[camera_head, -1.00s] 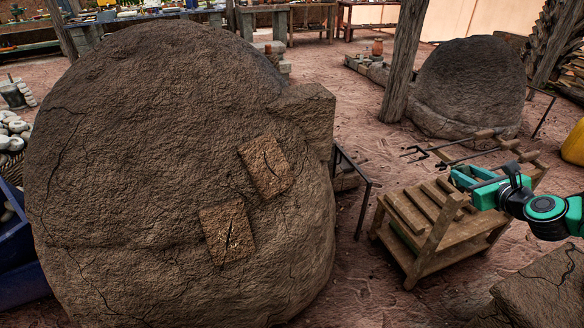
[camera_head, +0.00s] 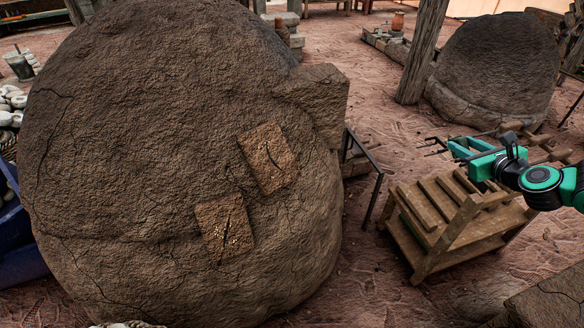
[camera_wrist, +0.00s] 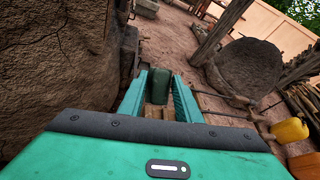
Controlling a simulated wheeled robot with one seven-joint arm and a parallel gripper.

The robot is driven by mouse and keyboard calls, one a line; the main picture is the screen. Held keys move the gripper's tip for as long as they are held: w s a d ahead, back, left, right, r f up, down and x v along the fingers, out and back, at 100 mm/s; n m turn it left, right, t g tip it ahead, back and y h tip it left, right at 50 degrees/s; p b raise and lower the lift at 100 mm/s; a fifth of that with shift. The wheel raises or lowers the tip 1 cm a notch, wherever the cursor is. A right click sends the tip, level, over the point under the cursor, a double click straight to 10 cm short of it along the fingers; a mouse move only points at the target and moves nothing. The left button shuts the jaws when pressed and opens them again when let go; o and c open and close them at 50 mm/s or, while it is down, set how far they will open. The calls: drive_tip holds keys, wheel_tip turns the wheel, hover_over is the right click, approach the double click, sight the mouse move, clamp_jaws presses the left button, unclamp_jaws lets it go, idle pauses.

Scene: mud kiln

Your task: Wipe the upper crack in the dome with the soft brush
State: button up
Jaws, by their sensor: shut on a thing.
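The big mud dome (camera_head: 120,150) fills the left and middle of the head view; its rough wall also shows at the left of the wrist view (camera_wrist: 50,60). The upper crack (camera_head: 271,155) is a thin dark line in a lighter square patch on the dome's right side. A lower patch holds a second crack (camera_head: 226,228) with pale specks around it. My gripper (camera_head: 455,147) is well to the right of both, apart from the dome. In the wrist view its fingers are shut on a dark green thing, apparently the soft brush (camera_wrist: 158,86); its bristles are not clear.
A slatted wooden stand (camera_head: 450,215) is below my gripper. A dark metal frame (camera_head: 372,175) stands between it and the dome. A smaller dome (camera_head: 495,70) and a wooden post (camera_head: 424,50) are behind. A yellow container (camera_wrist: 290,131) shows in the wrist view.

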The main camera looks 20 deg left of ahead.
drive_tip(key=shift+a, duration=0.1)
drive_tip(key=s+a+f+n+g+y, duration=0.1)
drive_tip(key=s+a+n+g+y, duration=0.35)
drive_tip(key=a, duration=1.05)
drive_tip(key=s+a+f+n+y, duration=0.15)
drive_tip(key=s+a, duration=0.55)
drive_tip(key=a, duration=0.8)
drive_tip(key=s+a+f+n+g+y, duration=0.1)
drive_tip(key=s+a+n+g+y, duration=0.35)
drive_tip(key=a, duration=1.05)
drive_tip(key=shift+m+t+h, duration=0.55)
drive_tip(key=shift+t+h, duration=0.35)
drive_tip(key=shift+h, duration=0.05)
drive_tip(key=shift+w+a+f, duration=0.2)
drive_tip(key=shift+a+f, duration=0.3)
drive_tip(key=shift+f, duration=0.15)
drive_tip(key=shift+w+a+f, duration=0.25)
drive_tip(key=shift+a+f, duration=0.3)
drive_tip(key=shift+f, duration=0.15)
drive_tip(key=shift+w+a+f, duration=0.2)
drive_tip(key=shift+a+f, duration=0.3)
drive_tip(key=shift+f, duration=0.15)
drive_tip(key=shift+w+a+f, duration=0.35)
drive_tip(key=shift+a+f, duration=0.2)
drive_tip(key=shift+f, duration=0.05)
drive_tip(key=shift+w, duration=0.1)
